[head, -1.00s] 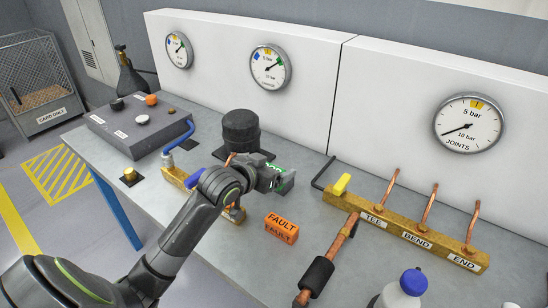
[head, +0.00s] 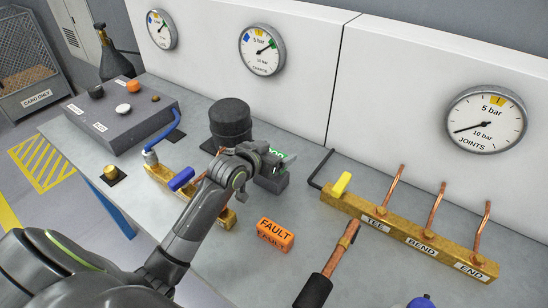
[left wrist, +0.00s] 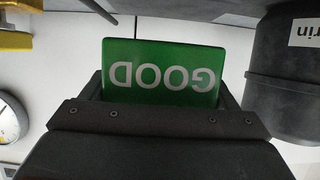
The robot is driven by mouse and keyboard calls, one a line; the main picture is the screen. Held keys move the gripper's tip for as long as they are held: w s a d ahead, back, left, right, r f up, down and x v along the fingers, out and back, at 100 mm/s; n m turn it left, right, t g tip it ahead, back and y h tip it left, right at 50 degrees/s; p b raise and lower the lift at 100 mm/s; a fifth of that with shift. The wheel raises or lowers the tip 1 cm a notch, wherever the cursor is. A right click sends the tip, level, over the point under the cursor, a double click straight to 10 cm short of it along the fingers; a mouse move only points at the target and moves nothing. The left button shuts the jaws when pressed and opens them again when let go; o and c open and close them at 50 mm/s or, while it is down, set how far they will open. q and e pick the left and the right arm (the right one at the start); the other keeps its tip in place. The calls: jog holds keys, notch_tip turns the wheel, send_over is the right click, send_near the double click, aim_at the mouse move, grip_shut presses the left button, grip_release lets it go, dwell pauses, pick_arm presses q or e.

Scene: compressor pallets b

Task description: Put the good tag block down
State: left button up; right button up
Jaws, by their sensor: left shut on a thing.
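My left gripper (head: 266,168) is shut on the green good tag block (left wrist: 163,74). In the left wrist view the block sticks out past the dark jaws (left wrist: 158,105), its white GOOD lettering upside down. In the head view only a small green part of the block (head: 277,154) shows behind the gripper. The gripper is over the rear of the bench, right of the black cylinder. I cannot tell whether the block touches the bench. The orange FAULT block (head: 275,235) sits on the bench in front of the gripper. My right gripper is not in view.
A black cylinder (head: 230,121) stands close to the gripper. A brass manifold (head: 410,235) with copper stubs lies to the right, with a black-gripped copper tool (head: 314,292) before it. A brass bar with a blue lever (head: 181,179) is left. Bare bench surrounds the FAULT block.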

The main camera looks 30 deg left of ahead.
pick_arm(q)
notch_tip(320, 180, down, 2)
jog(key=shift+f, duration=0.1)
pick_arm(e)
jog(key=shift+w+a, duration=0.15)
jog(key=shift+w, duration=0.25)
pick_arm(q)
jog(key=shift+f, duration=0.15)
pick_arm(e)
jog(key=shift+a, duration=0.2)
pick_arm(q)
jog(key=o, duration=0.9)
